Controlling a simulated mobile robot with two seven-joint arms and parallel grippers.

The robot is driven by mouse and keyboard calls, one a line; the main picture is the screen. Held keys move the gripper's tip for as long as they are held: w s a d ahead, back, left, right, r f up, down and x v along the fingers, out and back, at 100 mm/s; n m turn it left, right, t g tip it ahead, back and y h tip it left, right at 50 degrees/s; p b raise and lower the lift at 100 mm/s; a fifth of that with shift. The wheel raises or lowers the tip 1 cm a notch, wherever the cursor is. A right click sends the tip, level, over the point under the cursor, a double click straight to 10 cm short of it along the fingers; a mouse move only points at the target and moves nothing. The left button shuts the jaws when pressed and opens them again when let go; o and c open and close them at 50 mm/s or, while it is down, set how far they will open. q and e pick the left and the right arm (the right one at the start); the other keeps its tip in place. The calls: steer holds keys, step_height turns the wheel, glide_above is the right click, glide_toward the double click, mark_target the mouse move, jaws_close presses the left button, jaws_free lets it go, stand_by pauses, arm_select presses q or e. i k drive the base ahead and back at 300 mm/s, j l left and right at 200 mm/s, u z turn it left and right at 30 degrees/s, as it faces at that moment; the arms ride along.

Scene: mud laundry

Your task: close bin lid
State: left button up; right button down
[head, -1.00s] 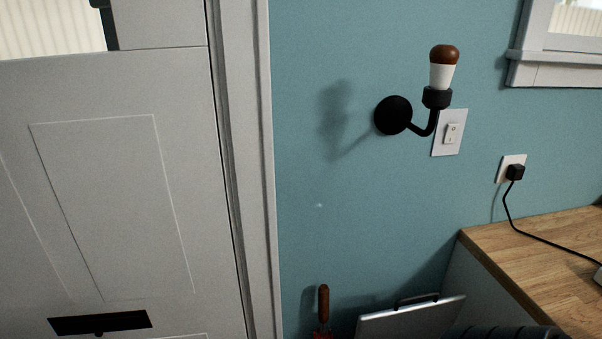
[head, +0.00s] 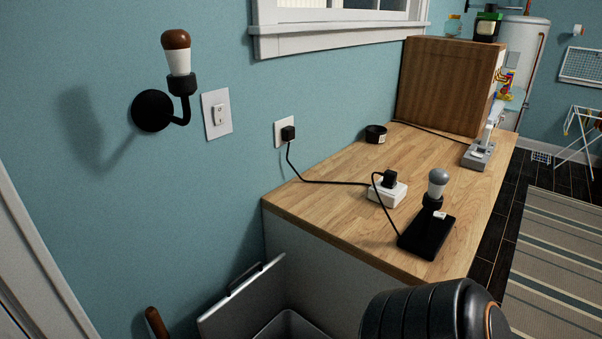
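The bin (head: 290,326) stands at the bottom of the head view, against the end of the wooden-topped counter. Its grey lid (head: 243,299) is open and tilted up, leaning back toward the blue wall, with a dark handle along its top edge. Only the upper part of the bin's opening shows; the rest is cut off or hidden behind my dark arm link (head: 428,312) at the bottom. Neither of my grippers is in view.
The counter (head: 335,206) holds a black lamp base (head: 427,234), a white power adapter (head: 387,193), cables and a wooden cabinet (head: 446,84). A wooden handle (head: 157,323) stands left of the lid. A wall lamp (head: 165,95) juts out above. A striped rug (head: 560,262) lies right.

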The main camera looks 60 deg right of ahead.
mark_target(240, 314)
steer(key=z, duration=1.45)
